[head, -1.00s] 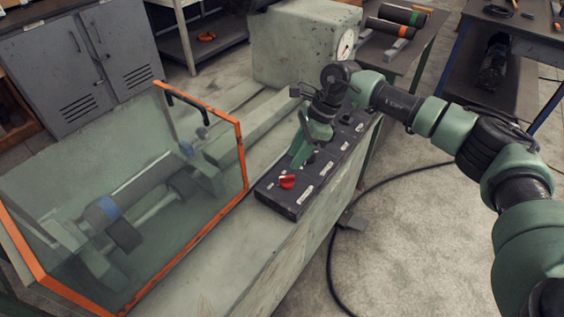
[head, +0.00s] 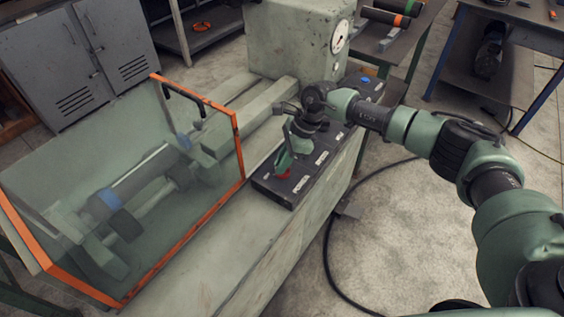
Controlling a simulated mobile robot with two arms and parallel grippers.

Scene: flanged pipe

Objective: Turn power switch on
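The red power switch (head: 284,174) is a knob at the near end of the dark control panel (head: 270,187), beside a white label. It is partly covered by my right gripper (head: 285,163), whose green fingers point down at it. The fingertips are at or very close to the knob. I cannot tell whether they touch it or how far apart they are. The knob's exact angle is hidden. My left gripper is not in view.
The panel lies along a pale machine bench (head: 200,262). A clear guard with an orange frame (head: 240,150) stands left of the panel, over a pipe fixture. A blue button (head: 366,79) is at the panel's far end. A grey box with a gauge (head: 290,45) stands behind.

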